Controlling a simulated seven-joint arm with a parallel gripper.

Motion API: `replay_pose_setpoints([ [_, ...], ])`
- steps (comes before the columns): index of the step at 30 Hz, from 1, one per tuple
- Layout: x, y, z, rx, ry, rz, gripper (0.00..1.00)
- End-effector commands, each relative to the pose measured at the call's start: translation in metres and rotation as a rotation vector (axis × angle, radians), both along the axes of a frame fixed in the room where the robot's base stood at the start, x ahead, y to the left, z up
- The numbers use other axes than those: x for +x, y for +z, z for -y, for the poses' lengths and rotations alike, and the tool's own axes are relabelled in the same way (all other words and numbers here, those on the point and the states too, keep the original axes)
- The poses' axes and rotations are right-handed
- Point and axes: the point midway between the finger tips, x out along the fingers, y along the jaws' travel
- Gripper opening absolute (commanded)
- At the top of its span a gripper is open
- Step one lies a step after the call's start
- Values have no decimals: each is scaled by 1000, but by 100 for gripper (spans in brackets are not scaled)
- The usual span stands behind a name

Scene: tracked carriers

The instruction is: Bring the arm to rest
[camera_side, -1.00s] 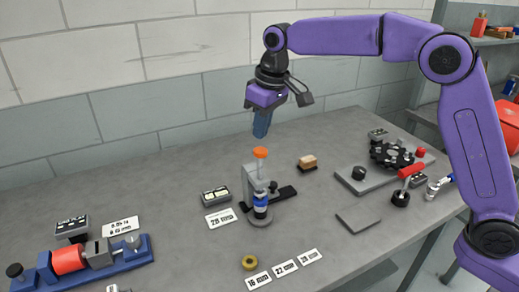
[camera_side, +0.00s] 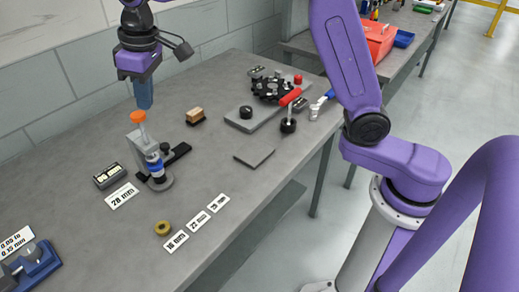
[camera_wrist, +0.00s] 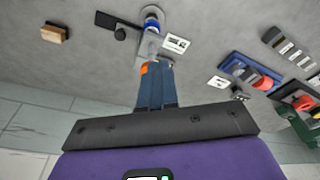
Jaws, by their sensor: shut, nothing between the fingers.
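My gripper (camera_side: 144,97) is at the upper left of the side view, pointing down with its blue fingers shut and empty. Its tips are just above, or in line with, the orange top (camera_side: 138,117) of a small grey stand fixture (camera_side: 134,143); I cannot tell the exact gap. A blue and white part (camera_side: 155,168) sits low on the fixture. In the wrist view the shut fingers (camera_wrist: 157,85) show in the middle, with the orange top partly hidden behind them.
The grey bench (camera_side: 110,235) holds a black cogged disc (camera_side: 271,87) on a plate, a red-handled tool (camera_side: 289,103), a brush-like block (camera_side: 195,115), a brass ring (camera_side: 163,228), a flat grey plate (camera_side: 254,156) and printed labels (camera_side: 121,196). Open floor lies to the right.

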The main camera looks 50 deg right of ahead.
Motion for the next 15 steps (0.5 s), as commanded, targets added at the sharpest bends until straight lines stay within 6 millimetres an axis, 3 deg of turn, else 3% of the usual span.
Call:
replay_pose_setpoints([
  [8, -81, -8, 29, -22, 124, -29, 0],
  [15, -154, -22, 66, -43, 228, -52, 0],
])
